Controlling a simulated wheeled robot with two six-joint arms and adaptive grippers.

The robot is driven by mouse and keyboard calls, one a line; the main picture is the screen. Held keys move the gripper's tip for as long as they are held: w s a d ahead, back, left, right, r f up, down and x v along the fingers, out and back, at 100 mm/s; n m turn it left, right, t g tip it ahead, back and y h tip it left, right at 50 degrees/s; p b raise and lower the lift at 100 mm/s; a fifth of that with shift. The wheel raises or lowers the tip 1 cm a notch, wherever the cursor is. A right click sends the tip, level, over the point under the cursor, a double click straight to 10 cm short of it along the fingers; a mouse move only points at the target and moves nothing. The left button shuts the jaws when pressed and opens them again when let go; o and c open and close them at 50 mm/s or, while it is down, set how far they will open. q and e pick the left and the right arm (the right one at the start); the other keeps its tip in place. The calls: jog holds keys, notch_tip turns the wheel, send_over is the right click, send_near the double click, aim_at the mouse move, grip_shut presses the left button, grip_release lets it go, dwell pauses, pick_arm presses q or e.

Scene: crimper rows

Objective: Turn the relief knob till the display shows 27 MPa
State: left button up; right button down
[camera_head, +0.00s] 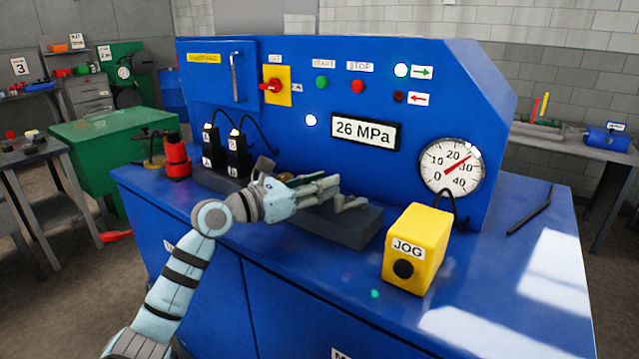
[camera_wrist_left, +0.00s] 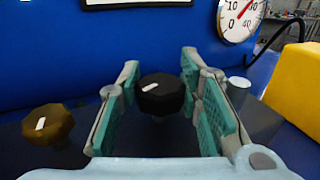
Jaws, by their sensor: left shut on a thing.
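The display (camera_head: 365,131) on the blue machine reads 26 MPa. The round gauge (camera_head: 452,166) has its red needle between 20 and 30; it is partly visible in the left wrist view (camera_wrist_left: 240,15). My left gripper (camera_head: 343,192) reaches over the dark block on the bench. In the left wrist view my left gripper (camera_wrist_left: 160,88) is shut on a black knob (camera_wrist_left: 160,95) with a white pointer mark, one finger on each side. A brass knob (camera_wrist_left: 47,124) with a white mark stands to the left, apart from the fingers. My right gripper is out of view.
The yellow JOG box (camera_head: 416,250) stands right of the dark block (camera_head: 350,226). Two black valve units (camera_head: 225,155) with cables and a red bottle jack (camera_head: 177,158) stand left. The bench's right side is mostly clear, with a thin black rod (camera_head: 530,211).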

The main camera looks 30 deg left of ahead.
pick_arm(q)
jog(key=shift+f+m+g+h+b, duration=0.2)
jog(key=shift+m+g+h+b, duration=0.25)
jog(key=shift+b, duration=0.6)
jog(key=shift+m+g+h+b, duration=0.25)
jog(key=shift+m+h+b, duration=0.1)
jog(key=shift+h, duration=0.2)
jog(key=shift+r, duration=0.15)
jog(key=o, duration=1.2)
